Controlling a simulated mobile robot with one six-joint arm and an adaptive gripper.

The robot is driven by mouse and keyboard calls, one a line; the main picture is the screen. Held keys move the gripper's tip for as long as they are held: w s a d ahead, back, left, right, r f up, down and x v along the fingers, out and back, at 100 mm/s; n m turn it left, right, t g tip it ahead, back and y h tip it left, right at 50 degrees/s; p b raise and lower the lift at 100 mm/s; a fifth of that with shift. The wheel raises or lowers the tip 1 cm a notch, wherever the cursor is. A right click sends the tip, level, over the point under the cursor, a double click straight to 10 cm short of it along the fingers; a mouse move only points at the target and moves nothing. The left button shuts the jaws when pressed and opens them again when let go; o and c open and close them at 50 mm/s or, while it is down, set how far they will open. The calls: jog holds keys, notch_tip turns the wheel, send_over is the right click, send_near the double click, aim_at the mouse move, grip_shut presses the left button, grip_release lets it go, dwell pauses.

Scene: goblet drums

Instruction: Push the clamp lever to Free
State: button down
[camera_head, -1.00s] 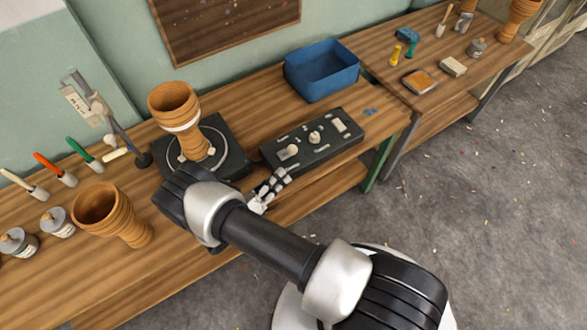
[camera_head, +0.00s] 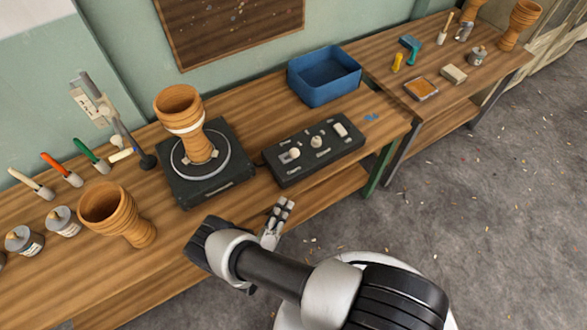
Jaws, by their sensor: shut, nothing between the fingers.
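A black control box (camera_head: 285,176) sits near the front edge of the bench. On top it has a pale left control (camera_head: 294,154), a round middle knob (camera_head: 316,142) and a pale right switch (camera_head: 340,130). Its labels are too small to read, so I cannot tell which control is the clamp lever or where it is set. To its left, a goblet drum (camera_head: 186,120) stands on a black turntable (camera_head: 200,198). My gripper (camera_head: 285,204) is shut and empty, in front of the box and apart from it.
A blue bin (camera_head: 322,90) stands behind the box. A grey stand (camera_head: 130,142) rises left of the turntable. Open floor (camera_head: 450,200) lies to the right.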

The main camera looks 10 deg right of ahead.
jog(key=w+a+r+x, duration=0.1)
jog(key=a+x, duration=0.1)
jog(key=x, duration=1)
jog(key=shift+w+b, duration=0.25)
jog(key=shift+b, duration=0.15)
jog(key=shift+r, duration=0.1)
